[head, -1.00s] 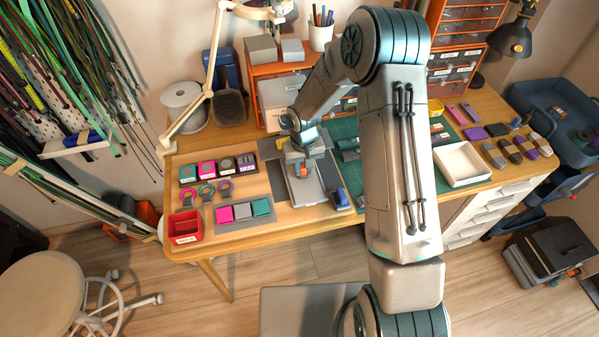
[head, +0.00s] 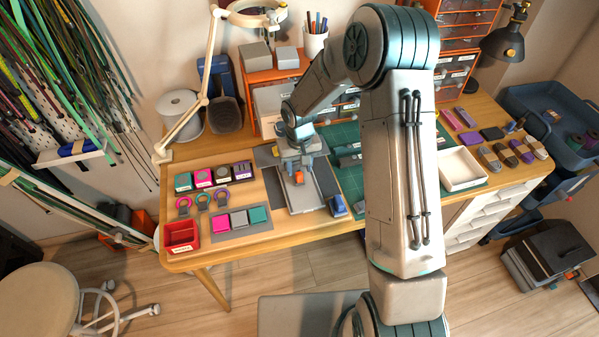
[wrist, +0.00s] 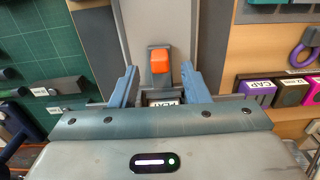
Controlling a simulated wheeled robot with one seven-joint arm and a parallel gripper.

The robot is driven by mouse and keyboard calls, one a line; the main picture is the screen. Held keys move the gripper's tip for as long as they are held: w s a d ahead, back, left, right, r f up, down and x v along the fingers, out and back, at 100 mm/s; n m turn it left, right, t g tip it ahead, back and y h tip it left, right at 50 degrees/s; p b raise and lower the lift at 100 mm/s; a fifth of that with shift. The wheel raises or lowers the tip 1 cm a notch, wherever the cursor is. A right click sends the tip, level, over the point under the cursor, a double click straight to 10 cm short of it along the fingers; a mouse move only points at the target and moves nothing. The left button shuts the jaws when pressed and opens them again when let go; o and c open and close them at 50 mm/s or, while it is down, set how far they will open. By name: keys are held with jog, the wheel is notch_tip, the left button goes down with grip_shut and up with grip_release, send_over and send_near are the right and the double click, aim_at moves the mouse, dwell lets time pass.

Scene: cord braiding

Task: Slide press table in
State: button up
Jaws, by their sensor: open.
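The press table (head: 305,198) is a flat light-grey slab on the work table, left of the green mat. An orange block (head: 299,177) on a grey mount sits on it. In the wrist view the slab (wrist: 150,18) runs away from me, with the orange block (wrist: 160,60) at its near part. My gripper (head: 296,168) is over the slab at this block. Its two blue fingers (wrist: 162,75) are spread, one on each side of the block, with gaps on both sides. Whether they touch the slab is hidden. A label below the block is partly hidden by my gripper.
A blue object (head: 338,206) stands close at the slab's right. A grey mat with coloured blocks (head: 239,218), rings (head: 204,196) and a red bin (head: 181,235) lie to the left. An orange-framed shelf (head: 270,98) stands behind. The green mat (head: 350,178) is at the right.

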notch_tip(320, 180, up, 10)
jog(key=b, duration=0.1)
dwell(0.4)
jog(key=shift+r, duration=0.1)
dwell(0.9)
